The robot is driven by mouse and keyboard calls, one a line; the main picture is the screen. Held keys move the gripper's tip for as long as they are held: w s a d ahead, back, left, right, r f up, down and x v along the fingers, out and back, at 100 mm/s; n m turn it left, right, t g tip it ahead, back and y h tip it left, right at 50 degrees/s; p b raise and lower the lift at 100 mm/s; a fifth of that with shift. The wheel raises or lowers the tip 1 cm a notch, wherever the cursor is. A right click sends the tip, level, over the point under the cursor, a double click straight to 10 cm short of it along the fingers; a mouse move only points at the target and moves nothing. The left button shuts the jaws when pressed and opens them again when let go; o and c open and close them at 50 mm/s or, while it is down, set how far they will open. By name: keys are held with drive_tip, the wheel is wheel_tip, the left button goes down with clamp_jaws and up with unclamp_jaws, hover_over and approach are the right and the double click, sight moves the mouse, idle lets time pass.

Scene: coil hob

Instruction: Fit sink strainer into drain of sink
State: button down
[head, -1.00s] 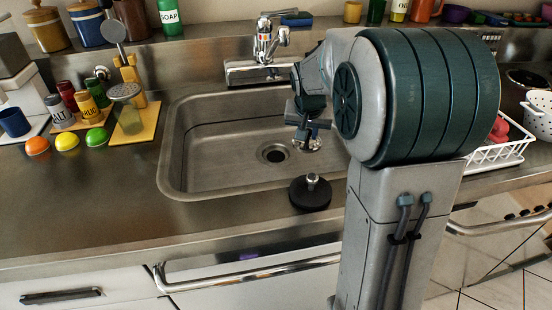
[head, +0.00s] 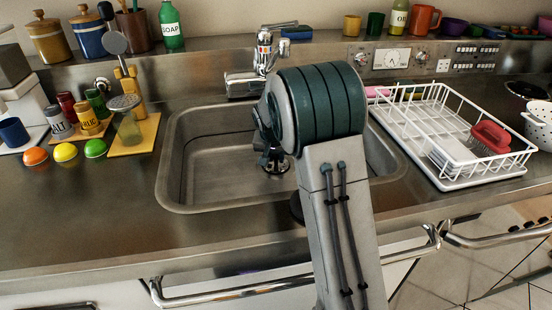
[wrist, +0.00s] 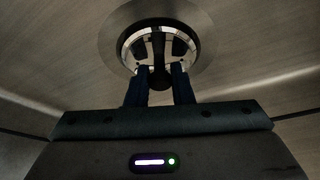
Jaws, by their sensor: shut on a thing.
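The steel sink (head: 205,180) is set in the counter and looks empty apart from my gripper. My gripper (wrist: 159,72) is shut on the sink strainer (wrist: 128,48), a shiny disc with a dark knob between the fingers. In the wrist view the strainer lies over the round drain (wrist: 200,30), whose flange shows around it, roughly centred. I cannot tell whether the strainer is seated or just above. In the head view my gripper (head: 270,152) is low in the sink over the drain, and my arm hides much of both.
The chrome tap (head: 264,55) stands behind the sink. A white dish rack (head: 450,185) with a red brush is on the right. A black round stopper (head: 296,207) on the front rim is mostly behind my arm.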

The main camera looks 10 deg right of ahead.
drive_tip(key=shift+f, duration=0.25)
drive_tip(key=c, duration=1.3)
unclamp_jaws()
drive_tip(key=p+v, duration=0.1)
drive_tip(key=v, duration=1.1)
drive_tip(key=shift+s+a, duration=0.1)
